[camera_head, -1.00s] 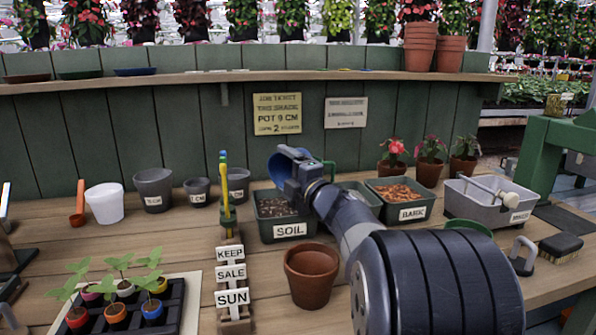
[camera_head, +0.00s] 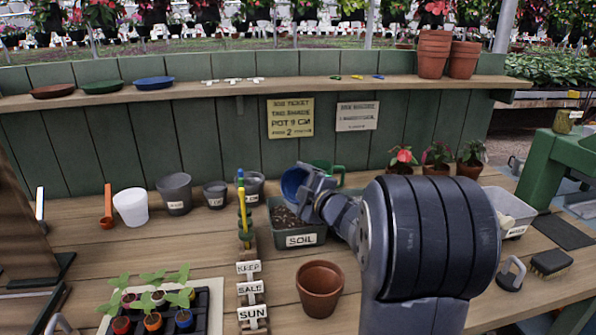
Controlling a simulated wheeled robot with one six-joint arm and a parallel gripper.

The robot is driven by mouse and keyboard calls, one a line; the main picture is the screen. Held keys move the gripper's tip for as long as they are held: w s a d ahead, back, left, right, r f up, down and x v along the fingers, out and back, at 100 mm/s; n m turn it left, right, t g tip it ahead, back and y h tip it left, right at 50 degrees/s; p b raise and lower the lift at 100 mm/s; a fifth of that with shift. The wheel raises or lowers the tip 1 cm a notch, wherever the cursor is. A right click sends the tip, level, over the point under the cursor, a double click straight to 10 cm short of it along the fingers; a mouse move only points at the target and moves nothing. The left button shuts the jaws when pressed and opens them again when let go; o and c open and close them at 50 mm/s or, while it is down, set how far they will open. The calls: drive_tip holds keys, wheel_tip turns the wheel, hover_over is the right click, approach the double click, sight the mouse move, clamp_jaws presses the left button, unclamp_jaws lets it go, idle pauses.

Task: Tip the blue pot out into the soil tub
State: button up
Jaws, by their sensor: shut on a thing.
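The blue pot (camera_head: 294,183) is held by my gripper (camera_head: 312,187) over the back part of the soil tub. The pot is tilted on its side, its mouth facing left. My gripper is shut on the pot's right side. The soil tub (camera_head: 300,240) is a dark grey-green box with a white SOIL label on its front. Dark soil (camera_head: 284,216) shows inside it below the pot. My arm hides the tub's right part. I cannot see whether anything is in the pot or falling from it.
A terracotta pot (camera_head: 320,290) stands in front of the tub. A post with KEEP, SALE and SUN signs (camera_head: 249,290) and grey pots (camera_head: 174,194) are left. A green mug-like object (camera_head: 328,172) stands behind.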

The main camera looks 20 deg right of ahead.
drive_tip(key=shift+r+m+g+y+p, duration=0.3)
drive_tip(key=shift+r+m+g+p, duration=0.7)
drive_tip(key=shift+p, duration=4.05)
drive_tip(key=shift+r+m+g+y+p, duration=0.35)
drive_tip(key=shift+r+m+p, duration=1.2)
drive_tip(key=shift+p, duration=3.5)
drive_tip(key=m+p, duration=0.1)
drive_tip(key=p, duration=0.2)
drive_tip(key=m+g+y+p, duration=0.1)
drive_tip(key=p, duration=0.3)
drive_tip(key=shift+f, duration=0.25)
drive_tip(key=shift+f+m+g, duration=0.35)
drive_tip(key=shift+m, duration=0.2)
drive_tip(key=shift+m+y, duration=0.35)
drive_tip(key=shift+m, duration=0.15)
drive_tip(key=shift+a, duration=0.1)
drive_tip(key=shift+s, duration=0.1)
